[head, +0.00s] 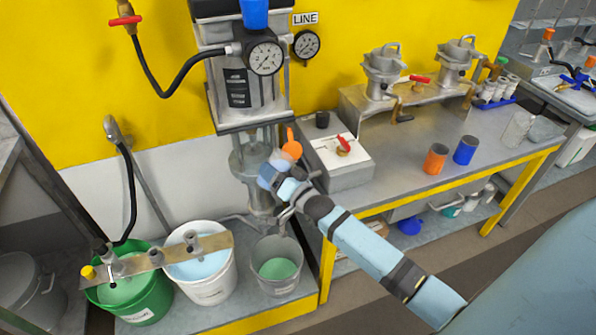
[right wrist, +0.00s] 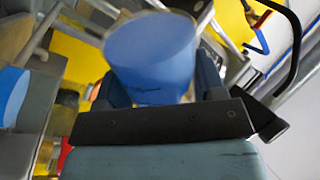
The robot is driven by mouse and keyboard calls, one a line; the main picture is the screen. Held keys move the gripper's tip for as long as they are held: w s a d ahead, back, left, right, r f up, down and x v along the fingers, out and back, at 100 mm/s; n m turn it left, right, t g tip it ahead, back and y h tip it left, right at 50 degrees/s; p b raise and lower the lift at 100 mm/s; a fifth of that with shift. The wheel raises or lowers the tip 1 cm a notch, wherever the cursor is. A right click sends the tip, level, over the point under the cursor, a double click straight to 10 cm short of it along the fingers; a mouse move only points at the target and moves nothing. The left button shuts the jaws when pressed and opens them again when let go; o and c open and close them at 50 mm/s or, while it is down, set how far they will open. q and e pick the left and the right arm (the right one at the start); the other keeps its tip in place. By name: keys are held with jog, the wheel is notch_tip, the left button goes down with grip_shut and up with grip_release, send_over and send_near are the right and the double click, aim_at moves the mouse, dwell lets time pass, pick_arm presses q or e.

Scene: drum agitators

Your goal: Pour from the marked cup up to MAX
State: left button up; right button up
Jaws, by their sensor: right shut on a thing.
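My right gripper (head: 277,178) is shut on a blue cup-like thing, near the metal column and above the grey bucket. In the right wrist view this blue cup (right wrist: 150,55) sits between the dark fingers, with a small dark mark low on it. In the head view a pale, see-through bluish shape shows at the gripper. Its contents and tilt cannot be made out. The grey bucket (head: 276,286) below holds green liquid (head: 277,268). No MAX mark is readable. My left gripper is not in view.
A green bucket (head: 145,311) and a white bucket (head: 208,288) stand left, with a metal bar (head: 165,258) across them. An orange cup (head: 435,158) and a blue cup (head: 465,150) stand on the bench at right. Gauges (head: 264,58) hang above. Bare bench top lies before the cups.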

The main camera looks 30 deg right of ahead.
jog(key=shift+d+f+m+b, duration=0.1)
jog(key=shift+f+m+b, duration=0.15)
jog(key=shift+m+b, duration=0.5)
dwell(1.2)
jog(key=shift+r+m+t+h+b, duration=0.2)
jog(key=shift+r+m+h, duration=0.2)
jog(key=shift+m, duration=0.7)
jog(key=shift+r+m+t+h+b, duration=0.25)
jog(key=shift+r+m, duration=0.25)
jog(key=shift+m, duration=0.55)
dwell(3.1)
jog(key=shift+f+m+b, duration=0.3)
jog(key=shift+f+b, duration=0.05)
dwell(0.5)
